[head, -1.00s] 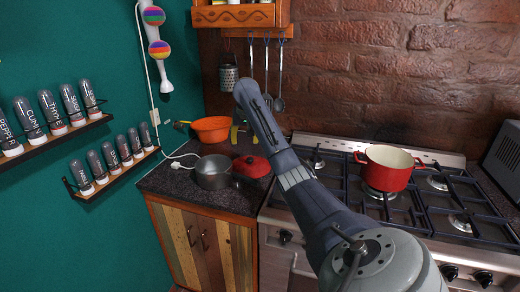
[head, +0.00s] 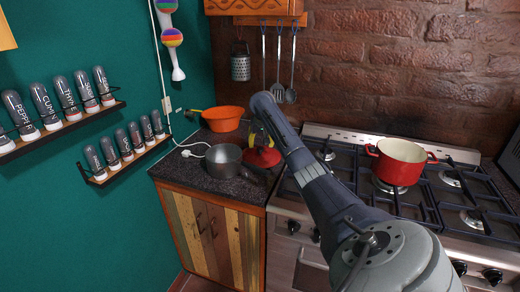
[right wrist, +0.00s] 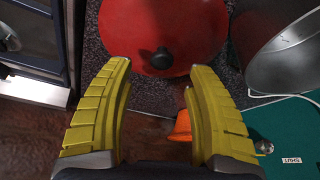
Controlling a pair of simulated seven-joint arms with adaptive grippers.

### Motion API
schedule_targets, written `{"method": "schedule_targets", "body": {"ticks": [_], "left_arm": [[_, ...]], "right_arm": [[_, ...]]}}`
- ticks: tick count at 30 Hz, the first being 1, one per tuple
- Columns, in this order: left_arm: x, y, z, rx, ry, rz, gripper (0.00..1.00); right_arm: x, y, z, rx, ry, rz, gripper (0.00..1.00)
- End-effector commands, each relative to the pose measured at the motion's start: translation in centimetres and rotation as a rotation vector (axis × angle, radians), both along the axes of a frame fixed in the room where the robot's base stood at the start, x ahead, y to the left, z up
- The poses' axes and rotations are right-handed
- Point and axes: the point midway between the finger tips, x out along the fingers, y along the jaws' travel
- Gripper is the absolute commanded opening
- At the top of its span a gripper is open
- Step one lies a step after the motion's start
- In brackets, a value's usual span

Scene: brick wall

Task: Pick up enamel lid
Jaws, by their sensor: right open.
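The red enamel lid (head: 264,158) lies on the dark counter between the grey saucepan and the stove. In the right wrist view the lid (right wrist: 140,28) is at the top, with its black knob (right wrist: 162,58) just beyond and between my fingertips. My right gripper (right wrist: 160,70) has its yellow fingers apart and nothing between them. In the head view my right gripper (head: 259,136) is above the lid, partly hidden by my arm. I cannot tell whether it touches the lid. My left gripper is not in view.
A grey saucepan (head: 223,162) stands close beside the lid, with an orange bowl (head: 222,118) behind. A red pot (head: 401,163) sits on the gas stove (head: 440,228) to the right. Utensils and a grater (head: 240,66) hang on the brick wall behind.

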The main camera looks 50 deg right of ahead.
Motion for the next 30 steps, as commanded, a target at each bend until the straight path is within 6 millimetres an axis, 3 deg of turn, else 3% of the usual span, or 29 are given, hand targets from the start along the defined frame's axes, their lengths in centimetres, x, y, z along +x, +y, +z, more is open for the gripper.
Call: {"method": "schedule_targets", "body": {"ticks": [7, 19, 30], "left_arm": [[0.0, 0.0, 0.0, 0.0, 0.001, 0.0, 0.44], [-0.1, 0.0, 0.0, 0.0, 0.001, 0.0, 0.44], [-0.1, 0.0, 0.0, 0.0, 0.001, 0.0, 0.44]], "right_arm": [[0.3, -0.3, -1.0, -0.001, 0.002, -0.001, 0.56], [1.6, -1.2, -4.9, 0.001, 0.0, -0.001, 0.56], [1.8, -1.4, -5.3, -0.001, 0.0, 0.0, 0.57]]}}
